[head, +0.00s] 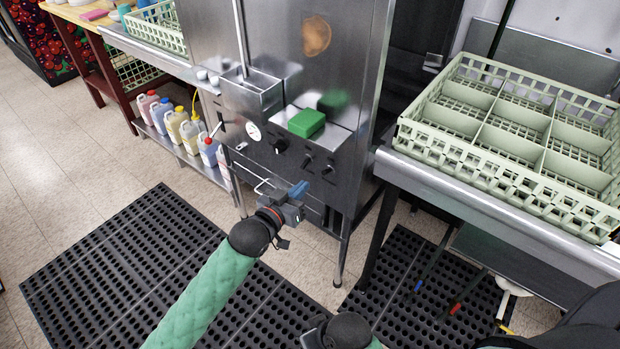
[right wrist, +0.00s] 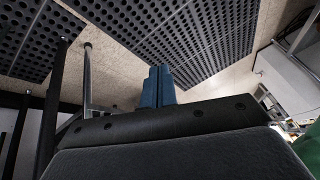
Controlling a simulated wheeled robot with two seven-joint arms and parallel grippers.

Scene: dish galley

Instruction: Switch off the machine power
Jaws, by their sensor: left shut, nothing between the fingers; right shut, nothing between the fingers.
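The steel dish machine (head: 345,70) stands upright in the middle of the head view. Its front panel carries a round dial (head: 253,131), a large black knob (head: 280,145) and two smaller dark switches (head: 317,165) to the right. I cannot tell which control is the power. My left gripper (head: 300,190) is shut and empty, with its blue fingertips just below the small switches; contact is not clear. My right gripper (right wrist: 158,86) is shut and empty in the right wrist view, low over the floor mats.
A green block (head: 306,123) sits on the machine's ledge. A pale green divided rack (head: 480,150) stands on the steel counter at right. Several coloured jugs (head: 190,135) line a low shelf at left. Black perforated mats (head: 130,265) cover the floor.

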